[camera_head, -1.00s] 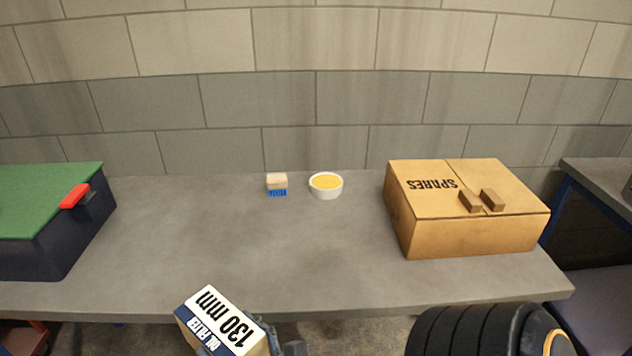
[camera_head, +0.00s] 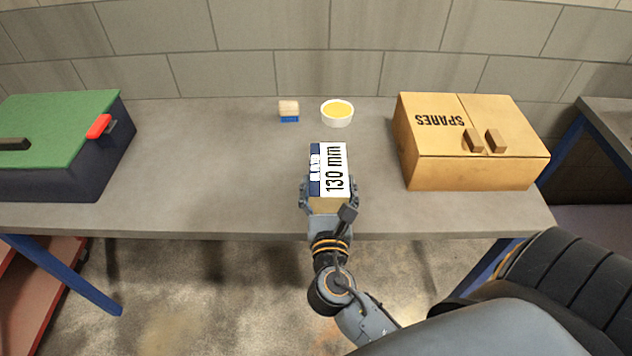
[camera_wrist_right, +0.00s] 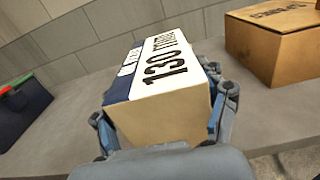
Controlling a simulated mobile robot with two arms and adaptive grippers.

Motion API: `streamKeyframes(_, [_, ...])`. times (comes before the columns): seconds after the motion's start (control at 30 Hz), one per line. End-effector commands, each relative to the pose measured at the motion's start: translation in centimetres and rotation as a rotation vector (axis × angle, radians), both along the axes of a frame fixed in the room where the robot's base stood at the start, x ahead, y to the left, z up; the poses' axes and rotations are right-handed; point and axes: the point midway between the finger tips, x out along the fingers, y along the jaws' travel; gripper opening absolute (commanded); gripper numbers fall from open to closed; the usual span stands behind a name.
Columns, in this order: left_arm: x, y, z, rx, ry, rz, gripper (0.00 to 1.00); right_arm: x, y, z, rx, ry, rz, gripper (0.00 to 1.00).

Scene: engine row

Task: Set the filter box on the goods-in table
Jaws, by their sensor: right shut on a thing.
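The filter box (camera_head: 333,171), with a white and dark blue top marked "130 mm", is over the front middle of the grey table (camera_head: 220,185). My right gripper (camera_head: 329,190) is shut on its near end. In the right wrist view the filter box (camera_wrist_right: 160,90) sits between both fingers (camera_wrist_right: 160,120), its plain tan end towards me. I cannot tell whether its underside touches the table. My left gripper is not in view.
A cardboard SPARES box (camera_head: 470,165) stands at the right. A green-lidded dark box (camera_head: 60,150) stands at the left. A brush (camera_head: 289,111) and a white bowl of yellow stuff (camera_head: 337,113) are at the back. The table between is clear.

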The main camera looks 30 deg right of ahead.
Motion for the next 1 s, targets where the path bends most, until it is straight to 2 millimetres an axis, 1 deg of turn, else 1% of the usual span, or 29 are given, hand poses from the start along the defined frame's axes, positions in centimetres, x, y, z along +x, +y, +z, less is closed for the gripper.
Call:
streamKeyframes(0.03, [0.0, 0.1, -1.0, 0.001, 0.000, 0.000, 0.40, 1.1, -0.8, -0.7, -0.005, -0.008, 0.000, 0.21])
streamKeyframes(0.13, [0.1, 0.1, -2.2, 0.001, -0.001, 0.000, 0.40, 3.0, -2.1, -2.1, -0.003, -0.006, 0.001, 0.21])
streamKeyframes(0.2, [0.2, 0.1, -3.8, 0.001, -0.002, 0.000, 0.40, 3.7, -2.6, -3.7, -0.003, -0.005, 0.001, 0.21])
streamKeyframes(0.3, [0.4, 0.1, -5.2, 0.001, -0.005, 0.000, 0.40, 4.7, -3.3, -5.1, -0.003, -0.004, 0.002, 0.21])
streamKeyframes(0.4, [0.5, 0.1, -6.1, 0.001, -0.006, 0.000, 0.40, 5.4, -3.8, -5.9, -0.003, -0.004, 0.002, 0.21])
streamKeyframes(0.67, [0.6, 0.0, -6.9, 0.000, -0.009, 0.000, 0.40, 6.1, -4.3, -6.7, -0.003, -0.003, 0.002, 0.21])
streamKeyframes(0.77, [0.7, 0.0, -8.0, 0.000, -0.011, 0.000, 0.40, 6.7, -4.7, -7.7, -0.003, -0.004, 0.002, 0.21])
streamKeyframes(0.9, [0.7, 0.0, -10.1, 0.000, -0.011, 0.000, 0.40, 6.6, -4.6, -9.5, -0.002, -0.003, 0.003, 0.21])
streamKeyframes(1.0, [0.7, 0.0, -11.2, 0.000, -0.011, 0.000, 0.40, 6.6, -4.6, -10.3, -0.002, -0.002, 0.003, 0.21])
